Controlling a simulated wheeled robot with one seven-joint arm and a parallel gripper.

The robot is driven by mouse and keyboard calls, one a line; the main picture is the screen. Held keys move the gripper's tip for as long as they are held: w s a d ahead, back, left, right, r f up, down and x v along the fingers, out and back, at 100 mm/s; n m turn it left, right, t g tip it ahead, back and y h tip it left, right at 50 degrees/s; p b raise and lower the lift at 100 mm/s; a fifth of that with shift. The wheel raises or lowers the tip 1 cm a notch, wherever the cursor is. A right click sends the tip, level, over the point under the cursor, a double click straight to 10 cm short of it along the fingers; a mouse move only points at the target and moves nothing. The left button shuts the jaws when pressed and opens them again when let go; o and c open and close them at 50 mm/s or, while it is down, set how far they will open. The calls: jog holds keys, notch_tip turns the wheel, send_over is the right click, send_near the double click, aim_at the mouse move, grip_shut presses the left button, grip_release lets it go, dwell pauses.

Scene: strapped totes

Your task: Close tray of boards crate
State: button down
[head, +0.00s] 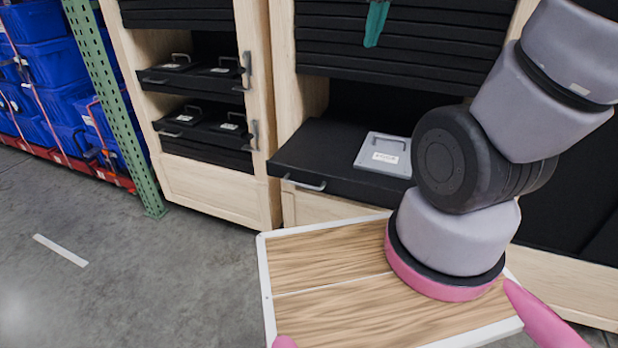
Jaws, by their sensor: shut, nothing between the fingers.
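A black tray (330,160) is pulled out from the wooden shelving unit in the middle of the head view. Its front edge carries a grey bar handle (304,184). A flat grey lidded crate (384,153) with a handle and a white label lies on the tray; the label is too small to read. My arm hides the tray's right part. My gripper (372,42), teal, hangs in from the top edge, appearing above and behind the crate in the picture. Its fingers look shut and empty, and it seems apart from the tray; its distance is hard to judge.
A second wooden unit (215,190) with black trays and dark handled lids stands to the left. A green rack post (110,100) and blue totes (45,65) are farther left. The concrete floor (150,270) in front of the left unit is clear.

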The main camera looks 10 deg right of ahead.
jog(key=w+a+f+n+h, duration=0.1)
jog(key=w+f+n+h, duration=0.1)
jog(key=w+f+n, duration=0.6)
jog(key=n+g, duration=0.2)
jog(key=n, duration=1.7)
send_over(299, 174)
jog(key=s+a, duration=0.3)
jog(key=s, duration=0.2)
notch_tip(299, 174, down, 28)
jog(key=f, duration=0.1)
jog(key=x, duration=0.8)
jog(key=shift+w+d+f, duration=0.1)
jog(key=shift+d+f, duration=0.1)
jog(key=shift+d, duration=0.15)
